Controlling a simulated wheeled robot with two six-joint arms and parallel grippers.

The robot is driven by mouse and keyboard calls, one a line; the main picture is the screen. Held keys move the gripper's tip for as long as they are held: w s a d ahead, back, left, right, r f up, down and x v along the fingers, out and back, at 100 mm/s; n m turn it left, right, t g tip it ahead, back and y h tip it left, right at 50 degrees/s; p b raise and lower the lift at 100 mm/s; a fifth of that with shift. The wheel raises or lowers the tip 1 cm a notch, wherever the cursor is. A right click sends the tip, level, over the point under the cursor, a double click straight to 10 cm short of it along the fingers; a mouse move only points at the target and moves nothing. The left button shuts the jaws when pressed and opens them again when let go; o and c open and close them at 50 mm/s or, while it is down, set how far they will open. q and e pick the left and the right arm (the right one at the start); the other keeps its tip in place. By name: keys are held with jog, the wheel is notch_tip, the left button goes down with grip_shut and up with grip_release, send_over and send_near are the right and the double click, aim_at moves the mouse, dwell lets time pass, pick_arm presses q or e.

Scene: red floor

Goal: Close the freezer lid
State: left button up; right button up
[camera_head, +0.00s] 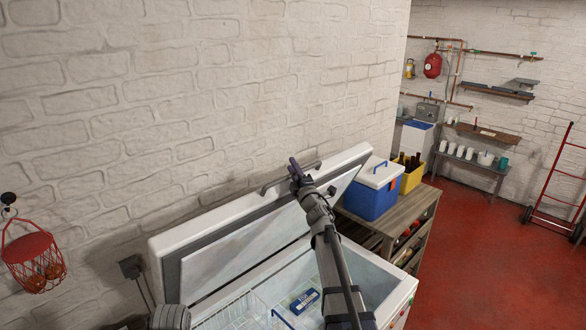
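The white chest freezer (395,303) stands against the brick wall with its lid (240,250) raised and tilted back. The lid's grey inner panel faces me. A grey bar handle (270,186) runs along the lid's upper edge. My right arm reaches up across the freezer opening, and my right gripper (295,168) is at this handle, overlapping it in the view. I cannot tell whether its fingers are closed around the bar. A grey part of my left arm shows at the bottom edge; my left gripper is out of view.
Inside the freezer are a wire basket (238,312) and a blue package (305,300). A wooden shelf unit (405,212) right of the freezer holds a blue-white cooler (372,195) and a yellow crate (411,178) of bottles. A red basket (32,260) hangs at left. Red floor (480,260) is clear at right.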

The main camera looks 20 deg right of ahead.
grip_shut()
dwell(1.2)
